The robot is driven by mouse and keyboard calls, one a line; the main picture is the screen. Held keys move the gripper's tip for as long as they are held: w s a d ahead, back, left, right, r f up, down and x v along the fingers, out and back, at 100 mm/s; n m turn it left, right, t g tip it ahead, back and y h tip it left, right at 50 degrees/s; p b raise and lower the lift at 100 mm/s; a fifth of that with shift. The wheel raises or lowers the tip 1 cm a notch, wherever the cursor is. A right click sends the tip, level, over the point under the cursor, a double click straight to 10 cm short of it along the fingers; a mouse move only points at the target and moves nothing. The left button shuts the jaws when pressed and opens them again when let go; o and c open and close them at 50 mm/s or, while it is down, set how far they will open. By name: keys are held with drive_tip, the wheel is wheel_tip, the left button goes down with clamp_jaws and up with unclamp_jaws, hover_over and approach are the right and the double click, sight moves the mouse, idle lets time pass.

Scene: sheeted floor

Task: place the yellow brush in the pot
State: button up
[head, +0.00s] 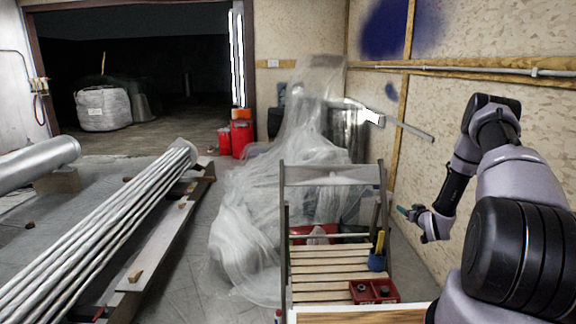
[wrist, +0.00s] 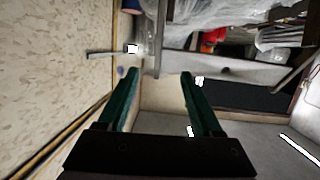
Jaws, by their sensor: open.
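A small blue pot (head: 376,263) stands at the right side of a slatted wooden bench. A yellow upright piece (head: 380,241), which looks like the yellow brush, rises from the pot, with a dark upright piece beside it. How deep the yellow piece sits is hidden. My gripper (head: 404,211) is up and to the right of the pot, near the wall, clear of the bench. In the wrist view my gripper (wrist: 160,74) has its two green fingers apart with nothing between them. The pot and brush are not visible in the wrist view.
The slatted bench (head: 325,272) has a raised back frame and holds a red tray (head: 374,291) with round parts. Plastic sheeting (head: 245,235) drapes left of the bench. Long pipes (head: 110,225) lie further left. The wall (head: 432,100) is close on the right.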

drive_tip(key=w+a+r+m+g+h, duration=0.1)
drive_tip(key=a+r+g, duration=0.15)
drive_tip(key=r, duration=1.95)
drive_tip(key=s+a+r+m+g, duration=0.1)
drive_tip(key=s+a+r, duration=0.25)
drive_tip(key=r, duration=0.35)
drive_tip(key=s+a+r+g, duration=0.1)
drive_tip(key=s+a+r, duration=0.25)
drive_tip(key=r, duration=0.35)
drive_tip(key=s+a+r+m+g, duration=0.1)
drive_tip(key=s+a+r, duration=0.3)
drive_tip(key=s, duration=0.5)
drive_tip(key=s+a+r+g, duration=0.1)
drive_tip(key=s+a+r, duration=0.2)
drive_tip(key=s+r, duration=0.45)
drive_tip(key=s+a+y, duration=0.1)
drive_tip(key=s+a, duration=0.2)
drive_tip(key=s, duration=0.8)
drive_tip(key=s+a+m+g+y, duration=0.1)
drive_tip(key=s+a, duration=0.3)
drive_tip(key=s, duration=0.6)
drive_tip(key=shift+s+a+f+y, duration=0.2)
drive_tip(key=shift+s+a+y, duration=0.15)
drive_tip(key=shift+y, duration=0.35)
drive_tip(key=shift+d, duration=0.1)
